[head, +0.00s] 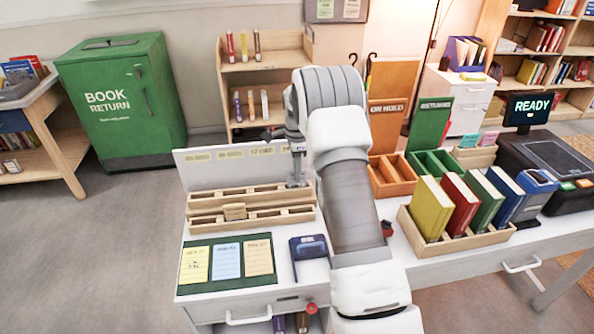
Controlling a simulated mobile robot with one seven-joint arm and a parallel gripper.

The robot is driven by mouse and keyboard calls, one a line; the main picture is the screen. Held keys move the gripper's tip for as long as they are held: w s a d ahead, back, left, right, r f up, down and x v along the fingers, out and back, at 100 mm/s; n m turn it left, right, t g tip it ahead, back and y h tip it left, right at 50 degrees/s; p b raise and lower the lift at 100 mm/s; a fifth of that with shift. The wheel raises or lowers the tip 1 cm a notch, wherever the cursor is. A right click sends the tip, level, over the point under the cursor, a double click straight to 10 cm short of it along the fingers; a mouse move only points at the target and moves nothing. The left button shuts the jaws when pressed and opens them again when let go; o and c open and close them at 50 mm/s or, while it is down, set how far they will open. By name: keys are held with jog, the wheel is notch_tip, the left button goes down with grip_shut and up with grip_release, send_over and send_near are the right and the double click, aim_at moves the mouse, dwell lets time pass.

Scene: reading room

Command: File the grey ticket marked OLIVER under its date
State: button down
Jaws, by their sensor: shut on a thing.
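My gripper (297,172) points down over the right end of the wooden date rack (205,222). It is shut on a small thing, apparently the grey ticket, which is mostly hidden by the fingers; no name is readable. The rack has two rows of slots. A tan ticket or block (235,211) stands in its front row. Behind the rack is a pale board (191,172) with several yellow date labels, too small to read surely; my gripper covers part of its right end.
A green mat (213,285) with three cards lies before the rack, beside a blue stamp-like holder (309,247). To the right are orange trays (391,175), green trays (436,163) and a wooden crate of books (463,243). My arm hides the desk's middle.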

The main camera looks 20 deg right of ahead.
jog(key=c, duration=0.8)
grip_release()
notch_tip(320, 180, up, 17)
jog(key=shift+r+p, duration=0.2)
jog(key=shift+p, duration=0.85)
jog(key=shift+r, duration=0.1)
jog(key=s+a+r+n+t+p, duration=0.1)
jog(key=s+a+r+n, duration=0.35)
jog(key=s+r, duration=0.3)
jog(key=s+a+r+n+t, duration=0.25)
jog(key=s+r+n, duration=0.25)
jog(key=s+r, duration=0.25)
jog(key=s+a+f+n, duration=0.1)
jog(key=s+n, duration=0.2)
jog(key=s, duration=0.4)
jog(key=s+a+f+n+t, duration=0.1)
jog(key=s+a+f+n, duration=0.1)
jog(key=s+n, duration=0.2)
jog(key=s+a+f+n+t+p, duration=0.1)
jog(key=s+a+n, duration=0.1)
jog(key=s, duration=0.9)
jog(key=shift+a+f+n, duration=0.2)
jog(key=shift+a+n, duration=0.05)
jog(key=shift+n, duration=0.6)
